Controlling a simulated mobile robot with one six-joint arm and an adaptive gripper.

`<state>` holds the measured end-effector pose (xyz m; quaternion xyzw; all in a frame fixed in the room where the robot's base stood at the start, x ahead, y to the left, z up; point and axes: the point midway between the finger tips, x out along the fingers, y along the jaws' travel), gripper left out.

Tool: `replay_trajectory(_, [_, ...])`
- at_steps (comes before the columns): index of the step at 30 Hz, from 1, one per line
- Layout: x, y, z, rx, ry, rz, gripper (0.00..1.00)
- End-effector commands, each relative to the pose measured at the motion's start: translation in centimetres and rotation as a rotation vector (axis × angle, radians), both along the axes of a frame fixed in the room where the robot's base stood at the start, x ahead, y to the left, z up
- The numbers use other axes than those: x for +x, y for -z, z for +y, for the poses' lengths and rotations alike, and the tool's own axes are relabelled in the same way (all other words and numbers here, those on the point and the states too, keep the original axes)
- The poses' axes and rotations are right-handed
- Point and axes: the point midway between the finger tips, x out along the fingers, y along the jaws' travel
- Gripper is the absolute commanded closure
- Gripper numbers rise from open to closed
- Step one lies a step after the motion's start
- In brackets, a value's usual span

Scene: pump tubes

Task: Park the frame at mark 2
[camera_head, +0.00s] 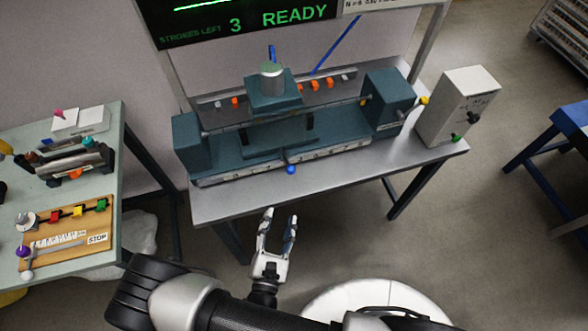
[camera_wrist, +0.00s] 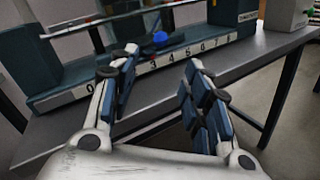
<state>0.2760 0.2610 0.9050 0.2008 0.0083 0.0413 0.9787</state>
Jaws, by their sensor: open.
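The frame, seemingly the teal carriage block (camera_head: 273,95) with a metal cylinder on top, sits on rails left of the middle of the teal machine (camera_head: 340,143). A blue ball knob (camera_head: 291,169) is at the machine's front edge; it also shows in the wrist view (camera_wrist: 160,39). A light numbered scale (camera_wrist: 186,51) runs along that edge, with 0 and 3 to 7 readable. Marks 1 and 2 are hidden behind a finger in the wrist view. The knob appears near 3 to 4 there. My gripper (camera_head: 279,215) is open and empty, in front of the table edge, apart from the knob.
The grey table (camera_head: 220,206) has a narrow bare strip in front of the machine. A white box (camera_head: 458,105) stands at its right end. A screen (camera_head: 240,20) above reads 3 strokes left, READY. A side table (camera_head: 110,150) with fixtures is at the left.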

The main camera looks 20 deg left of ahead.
Motion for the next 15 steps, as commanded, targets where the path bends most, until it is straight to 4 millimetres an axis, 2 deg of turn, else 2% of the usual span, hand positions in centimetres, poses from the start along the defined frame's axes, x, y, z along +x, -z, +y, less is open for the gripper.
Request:
replay_trajectory(5, [2.5, 0.0, -0.1, 0.002, 0.012, -0.001, 0.56])
replay_trajectory(15, [9.0, 0.0, 0.3, 0.004, 0.014, -0.001, 0.56])
